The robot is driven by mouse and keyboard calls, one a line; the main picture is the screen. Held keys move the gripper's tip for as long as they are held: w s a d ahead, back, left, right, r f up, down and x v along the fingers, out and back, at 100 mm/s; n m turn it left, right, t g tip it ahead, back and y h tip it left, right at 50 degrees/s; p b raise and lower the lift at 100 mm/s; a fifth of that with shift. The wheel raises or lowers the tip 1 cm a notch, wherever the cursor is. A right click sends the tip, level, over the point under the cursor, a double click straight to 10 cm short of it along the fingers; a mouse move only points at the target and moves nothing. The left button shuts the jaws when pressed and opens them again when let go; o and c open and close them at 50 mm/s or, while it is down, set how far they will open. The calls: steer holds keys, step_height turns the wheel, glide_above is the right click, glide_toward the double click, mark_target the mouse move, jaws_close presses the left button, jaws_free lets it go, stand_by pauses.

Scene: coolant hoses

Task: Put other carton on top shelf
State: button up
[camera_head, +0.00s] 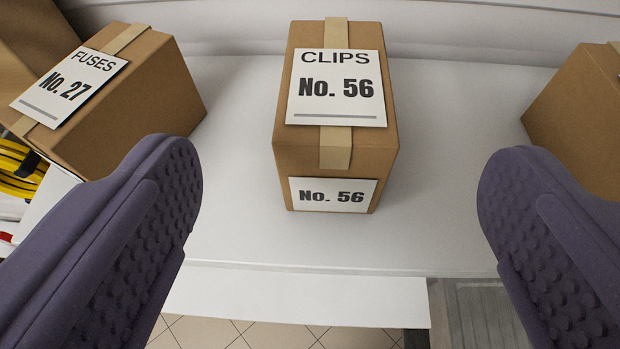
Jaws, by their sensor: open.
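A brown carton labelled CLIPS No. 56 (336,155) stands on a white shelf (440,190) in the middle of the view, with labels on its top and front. My gripper (340,210) is open and empty, with one purple padded finger on each side of the picture. The CLIPS carton lies between the fingers in the picture, a little beyond them and touching neither. A carton labelled FUSES No. 27 (150,105) sits at the left, turned at an angle. Another carton (580,120) is at the right, partly cut off, its label not visible.
Part of another brown box (35,35) shows at the top left edge. Coiled yellow hose (15,165) lies at the left edge. A pale ribbed back wall (440,25) stands behind the shelf. The shelf is clear on both sides of the CLIPS carton. Tiled floor (270,335) shows below.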

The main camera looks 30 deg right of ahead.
steer(key=w+a+r+n+t+y, duration=0.2)
steer(key=w+a+r+n+y, duration=0.1)
steer(key=a+r, duration=0.5)
steer(key=w+a+r+n+t+y, duration=0.1)
steer(key=w+a+r+n+y, duration=0.2)
steer(key=a+r, duration=0.5)
steer(key=w+a+y, duration=0.1)
steer(key=w+a, duration=0.1)
steer(key=a, duration=0.2)
steer(key=shift+w+a+r+t, duration=0.2)
steer(key=shift+a+r+t, duration=0.15)
steer(key=shift+r+t, duration=0.05)
steer(key=shift+f, duration=0.1)
